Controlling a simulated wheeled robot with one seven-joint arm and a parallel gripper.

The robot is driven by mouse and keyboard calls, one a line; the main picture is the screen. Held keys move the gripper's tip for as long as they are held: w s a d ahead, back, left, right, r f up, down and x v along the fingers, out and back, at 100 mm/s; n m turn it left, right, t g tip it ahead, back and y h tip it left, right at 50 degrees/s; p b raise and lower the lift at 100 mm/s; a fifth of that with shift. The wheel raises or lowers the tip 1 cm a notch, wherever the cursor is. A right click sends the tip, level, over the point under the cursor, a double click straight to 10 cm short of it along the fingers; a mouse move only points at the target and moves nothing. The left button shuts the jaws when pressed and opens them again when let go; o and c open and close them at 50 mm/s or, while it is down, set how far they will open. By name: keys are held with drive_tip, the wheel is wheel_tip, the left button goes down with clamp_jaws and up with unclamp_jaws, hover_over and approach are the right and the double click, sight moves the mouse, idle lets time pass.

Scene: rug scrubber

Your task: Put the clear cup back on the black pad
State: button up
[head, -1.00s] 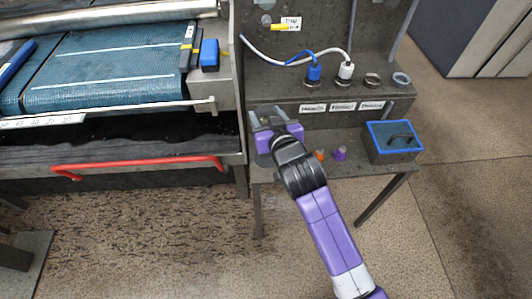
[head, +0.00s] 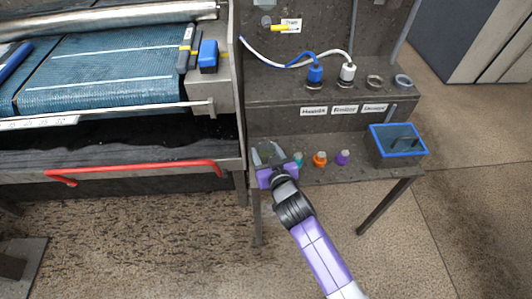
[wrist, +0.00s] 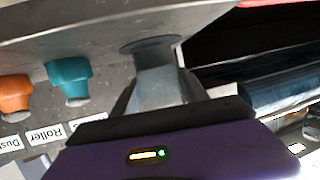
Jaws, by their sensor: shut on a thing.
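The clear cup (wrist: 155,82) is a small, greyish see-through cup in the wrist view. My gripper (head: 267,154) is shut on it, with a finger on either side. In the wrist view, which is turned nearly upside down, the cup's far end meets or overlaps a dark round pad (wrist: 150,43) on the grey shelf. I cannot tell whether they touch. In the head view my gripper is low over the left end of the lower shelf, and it hides most of the cup and the pad.
Teal (head: 298,159), orange (head: 320,159) and purple (head: 342,157) knobbed items stand right of my gripper on the shelf (head: 360,174). A blue-rimmed box (head: 397,143) is at the shelf's right end. The machine with a red handle (head: 140,170) is close on the left.

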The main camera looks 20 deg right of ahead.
drive_tip(key=shift+f, duration=0.15)
drive_tip(key=o, duration=1.4)
drive_tip(key=shift+r, duration=0.2)
drive_tip(key=shift+s+r, duration=0.1)
drive_tip(key=shift+s, duration=0.05)
drive_tip(key=v, duration=1.1)
drive_tip(key=shift+s, duration=0.3)
drive_tip(key=shift+r, duration=0.15)
